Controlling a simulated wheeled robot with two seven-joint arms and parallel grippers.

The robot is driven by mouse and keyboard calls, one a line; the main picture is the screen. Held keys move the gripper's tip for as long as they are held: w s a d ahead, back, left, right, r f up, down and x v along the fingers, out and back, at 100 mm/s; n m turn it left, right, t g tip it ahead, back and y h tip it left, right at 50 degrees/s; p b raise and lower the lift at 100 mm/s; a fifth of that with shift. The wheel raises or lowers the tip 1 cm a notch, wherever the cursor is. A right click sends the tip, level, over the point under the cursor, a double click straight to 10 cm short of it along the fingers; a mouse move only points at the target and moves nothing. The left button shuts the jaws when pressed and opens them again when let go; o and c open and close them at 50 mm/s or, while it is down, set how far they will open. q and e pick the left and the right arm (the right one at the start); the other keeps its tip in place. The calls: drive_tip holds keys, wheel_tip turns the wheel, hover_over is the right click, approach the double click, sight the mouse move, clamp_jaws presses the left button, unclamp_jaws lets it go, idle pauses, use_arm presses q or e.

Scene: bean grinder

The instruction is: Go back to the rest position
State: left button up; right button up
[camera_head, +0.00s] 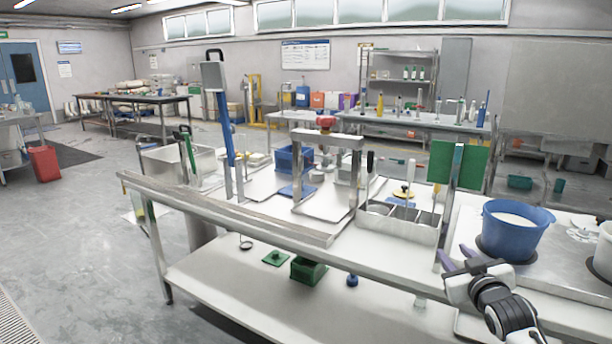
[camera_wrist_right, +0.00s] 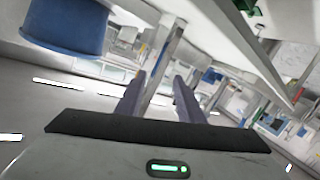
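My right gripper (camera_head: 458,257) is in the lower right of the head view, at the table's front edge, left of and nearer than the blue bucket. Its two purple-grey fingers are apart with nothing seen held; they also show apart in the right wrist view (camera_wrist_right: 158,100), with a grey bar seen beyond the gap. My left gripper is not in view. The blue bucket (camera_head: 512,238) with white contents stands upright on the right of the table; it also shows at the upper left of the right wrist view (camera_wrist_right: 65,25).
The long metal worktable (camera_head: 250,222) has a raised front rail. A grey frame with a red knob (camera_head: 326,122), a divided metal tray (camera_head: 400,228) and green panels (camera_head: 459,164) stand on it. A green box (camera_head: 309,271) is on the lower shelf.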

drive_tip(key=s+a+f+g+y, duration=0.1)
drive_tip(key=s+a+f+g, duration=0.1)
drive_tip(key=s+a+f, duration=0.5)
drive_tip(key=s+a+f+g+y, duration=0.1)
drive_tip(key=s+a+f, duration=0.2)
drive_tip(key=s+f, duration=0.8)
drive_tip(key=s+a+f+g+y, duration=0.1)
drive_tip(key=s+a+f+g, duration=0.1)
drive_tip(key=s+a+f, duration=0.5)
drive_tip(key=s+a+f+g, duration=0.1)
drive_tip(key=s+f, duration=0.1)
drive_tip(key=s, duration=0.6)
drive_tip(key=s+a+f+g+y, duration=0.1)
drive_tip(key=s+f, duration=0.2)
drive_tip(key=s, duration=0.5)
drive_tip(key=shift+s+a, duration=0.25)
drive_tip(key=shift+a, duration=0.05)
